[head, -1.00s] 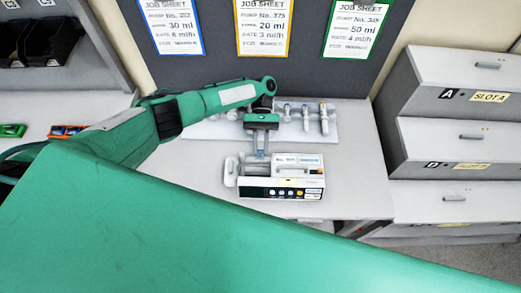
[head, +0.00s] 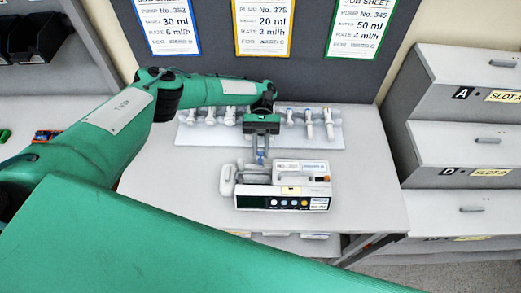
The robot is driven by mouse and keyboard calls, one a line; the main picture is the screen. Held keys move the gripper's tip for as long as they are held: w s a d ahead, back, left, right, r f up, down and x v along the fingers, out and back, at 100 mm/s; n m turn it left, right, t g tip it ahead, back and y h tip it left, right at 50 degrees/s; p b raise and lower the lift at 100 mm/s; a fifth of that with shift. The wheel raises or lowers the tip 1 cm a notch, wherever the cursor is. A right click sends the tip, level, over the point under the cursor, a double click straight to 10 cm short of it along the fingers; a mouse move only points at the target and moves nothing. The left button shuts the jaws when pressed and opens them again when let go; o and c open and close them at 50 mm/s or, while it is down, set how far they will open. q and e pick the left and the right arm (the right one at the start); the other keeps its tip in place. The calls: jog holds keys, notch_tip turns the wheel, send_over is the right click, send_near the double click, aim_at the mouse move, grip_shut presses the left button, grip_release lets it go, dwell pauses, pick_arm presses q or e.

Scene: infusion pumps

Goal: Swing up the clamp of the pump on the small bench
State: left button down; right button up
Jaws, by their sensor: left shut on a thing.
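The white syringe pump (head: 322,188) lies on the small bench (head: 185,205), its dark panel of small coloured buttons facing me. My left gripper (head: 261,160) points down at the back of the pump, left of its middle. Its fingers are shut on the pump's clamp, a small part mostly hidden between the fingertips. I cannot make out the clamp's exact angle. A pale rounded end piece (head: 227,180) sticks out at the pump's left. My right gripper is not in view.
Several syringes (head: 329,122) lie on a pale tray (head: 190,134) behind the gripper. Job sheets (head: 262,25) hang on the dark board behind. Grey drawers (head: 465,145) stand at the right. The bench is clear left and right of the pump.

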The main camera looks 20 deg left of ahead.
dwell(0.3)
pick_arm(q)
jog(key=c, duration=1.3)
grip_release()
jog(key=shift+r, duration=0.1)
notch_tip(320, 180, up, 20)
jog(key=b, duration=0.3)
